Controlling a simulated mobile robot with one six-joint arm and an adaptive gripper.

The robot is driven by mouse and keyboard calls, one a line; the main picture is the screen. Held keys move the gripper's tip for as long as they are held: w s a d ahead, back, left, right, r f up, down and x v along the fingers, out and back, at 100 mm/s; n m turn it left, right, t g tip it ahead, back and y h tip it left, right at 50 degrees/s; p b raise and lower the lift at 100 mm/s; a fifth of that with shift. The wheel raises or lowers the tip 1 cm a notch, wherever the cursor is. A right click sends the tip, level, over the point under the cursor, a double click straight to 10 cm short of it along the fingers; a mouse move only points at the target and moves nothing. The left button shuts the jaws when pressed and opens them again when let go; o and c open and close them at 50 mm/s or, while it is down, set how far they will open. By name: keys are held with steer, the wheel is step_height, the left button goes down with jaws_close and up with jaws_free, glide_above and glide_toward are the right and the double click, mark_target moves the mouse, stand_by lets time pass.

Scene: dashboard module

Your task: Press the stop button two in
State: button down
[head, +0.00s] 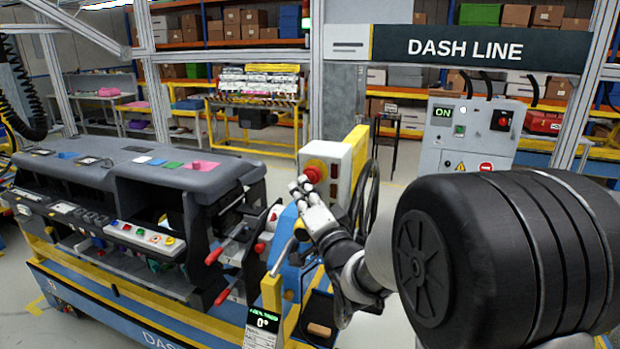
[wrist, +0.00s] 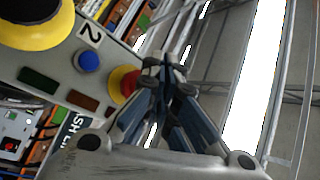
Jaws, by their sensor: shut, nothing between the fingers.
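A red stop button (head: 315,172) sits on a cream box (head: 334,160) in the head view. My gripper (head: 301,186) is shut and empty, its fingertips beside the button's lower left in the picture; contact cannot be told. In the wrist view, my shut fingertips (wrist: 164,76) partly cover a red button with a yellow collar (wrist: 122,75). Which button the "2" marks is unclear.
A dark dashboard module (head: 130,165) on a blue and yellow stand fills the left, with red-handled clamps (head: 232,255) near my gripper. A yellow post (head: 356,150) stands beside the cream box. A grey control cabinet (head: 465,140) stands behind at right.

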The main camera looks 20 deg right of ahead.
steer(key=shift+w+d, duration=0.1)
steer(key=shift+w, duration=0.05)
steer(key=shift+w+d+b, duration=0.15)
steer(key=shift+w+b, duration=0.05)
steer(key=shift+b, duration=0.1)
steer(key=shift+w+d, duration=0.25)
steer(key=shift+w, duration=0.05)
stand_by(0.7)
steer(key=shift+s+a, duration=0.1)
steer(key=shift+a, duration=0.05)
steer(key=shift+s+a+b, duration=0.35)
steer(key=shift+s+b, duration=0.2)
steer(key=s+a+b, duration=0.1)
steer(key=s, duration=0.1)
steer(key=s+a+b, duration=0.1)
steer(key=s+a, duration=0.1)
stand_by(0.4)
stand_by(0.5)
